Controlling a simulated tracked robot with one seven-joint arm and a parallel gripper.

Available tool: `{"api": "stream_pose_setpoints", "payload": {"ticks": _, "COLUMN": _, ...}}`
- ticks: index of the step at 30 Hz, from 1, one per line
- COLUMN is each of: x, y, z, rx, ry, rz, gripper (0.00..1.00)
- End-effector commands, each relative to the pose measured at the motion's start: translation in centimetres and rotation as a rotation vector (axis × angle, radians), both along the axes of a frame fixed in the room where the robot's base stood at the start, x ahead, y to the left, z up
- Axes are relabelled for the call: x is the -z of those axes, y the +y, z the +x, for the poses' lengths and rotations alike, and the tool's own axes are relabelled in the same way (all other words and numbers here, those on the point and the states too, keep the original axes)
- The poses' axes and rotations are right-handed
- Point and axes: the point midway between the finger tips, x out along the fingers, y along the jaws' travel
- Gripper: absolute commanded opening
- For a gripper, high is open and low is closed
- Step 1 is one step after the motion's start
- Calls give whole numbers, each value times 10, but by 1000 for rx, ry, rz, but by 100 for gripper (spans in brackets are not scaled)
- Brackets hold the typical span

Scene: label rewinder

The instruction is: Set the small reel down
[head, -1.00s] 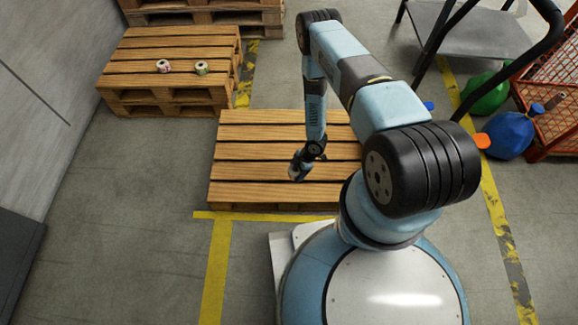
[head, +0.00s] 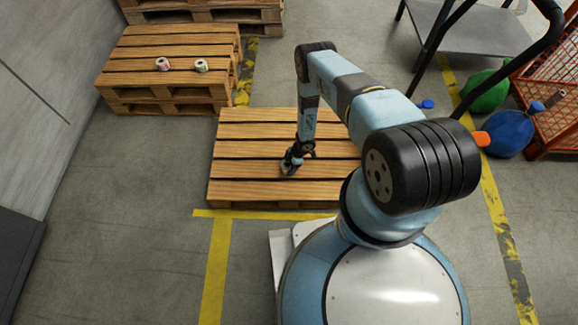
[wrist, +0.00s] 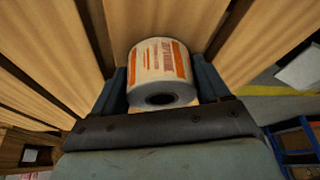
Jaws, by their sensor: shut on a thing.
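The small reel (wrist: 158,62), white with orange print and a dark core hole, sits between the two fingers of my gripper (wrist: 164,84) in the wrist view. The fingers are shut on its sides. In the head view my gripper (head: 289,168) is low over the front middle of the near wooden pallet (head: 250,191). The reel is hard to make out there. The slats lie close behind the reel in the wrist view, but I cannot tell whether it touches them.
Two other small reels, one pinkish (head: 162,64) and one greenish (head: 201,66), stand on the pallet stack (head: 130,68) at the back left. The near pallet's left part is bare. Green (head: 488,92) and blue (head: 510,133) objects and an orange mesh cage (head: 560,110) are at right.

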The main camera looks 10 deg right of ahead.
Motion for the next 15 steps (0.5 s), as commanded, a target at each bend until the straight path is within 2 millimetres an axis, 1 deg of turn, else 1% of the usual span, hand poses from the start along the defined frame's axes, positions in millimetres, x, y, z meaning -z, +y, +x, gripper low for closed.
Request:
{"api": "stream_pose_setpoints", "payload": {"ticks": 11, "x": 4, "y": 0, "z": 0, "rx": -1, "ry": -1, "rz": 0, "gripper": 35}}
{"api": "stream_pose_setpoints", "payload": {"ticks": 12, "x": 3, "y": 0, "z": 0, "rx": -1, "ry": -1, "rz": 0, "gripper": 79}}
{"api": "stream_pose_setpoints", "payload": {"ticks": 15, "x": 3, "y": 0, "z": 0, "rx": -1, "ry": -1, "rz": 0, "gripper": 89}}
